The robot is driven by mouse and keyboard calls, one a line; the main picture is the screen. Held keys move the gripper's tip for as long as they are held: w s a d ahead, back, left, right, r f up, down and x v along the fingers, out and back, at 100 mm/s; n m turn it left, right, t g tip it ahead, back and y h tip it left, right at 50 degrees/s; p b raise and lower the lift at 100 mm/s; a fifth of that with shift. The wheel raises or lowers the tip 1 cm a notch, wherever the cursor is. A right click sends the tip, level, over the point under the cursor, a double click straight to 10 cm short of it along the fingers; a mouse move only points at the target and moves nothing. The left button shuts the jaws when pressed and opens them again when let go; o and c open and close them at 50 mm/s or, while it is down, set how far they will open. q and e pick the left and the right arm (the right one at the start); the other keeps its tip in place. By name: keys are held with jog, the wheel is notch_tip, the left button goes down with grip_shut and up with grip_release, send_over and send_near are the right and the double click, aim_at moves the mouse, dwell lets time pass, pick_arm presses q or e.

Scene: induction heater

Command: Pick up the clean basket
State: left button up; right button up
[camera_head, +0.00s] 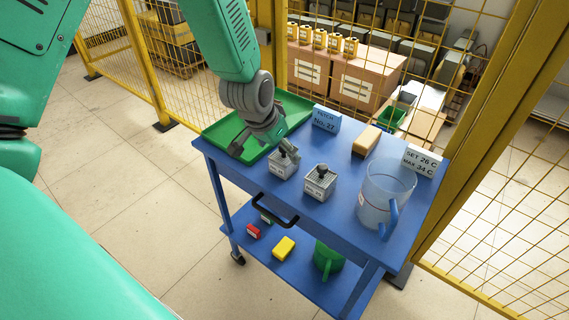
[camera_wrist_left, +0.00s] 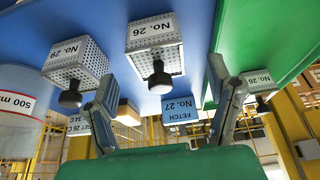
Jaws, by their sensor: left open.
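Two grey perforated metal baskets with black knobs stand on the blue cart's top: a near one (camera_head: 319,183) and one beside the gripper (camera_head: 282,165). In the left wrist view, a basket (camera_wrist_left: 154,38) shows between my fingers, another (camera_wrist_left: 76,66) is to the left, and a third (camera_wrist_left: 258,80) is at the green tray on the right. A blue sign (camera_head: 325,119) reads "FETCH No. 27". My left gripper (camera_head: 263,151) is open and empty, above the cart beside the green tray. I cannot tell which basket is clean. My right gripper is not in view.
The green tray (camera_head: 226,130) lies at the cart's left end. A clear jug (camera_head: 386,190), a brown block (camera_head: 366,140) and a white temperature sign (camera_head: 419,160) stand to the right. A black handle (camera_head: 275,209) projects in front. Yellow fencing (camera_head: 440,225) borders the cart.

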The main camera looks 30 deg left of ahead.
aim_at(282, 156)
pick_arm(q)
jog(key=x, duration=0.5)
jog(key=shift+f+b, duration=0.15)
jog(key=shift+b, duration=0.25)
jog(key=shift+d, duration=0.1)
jog(key=c, duration=1.3)
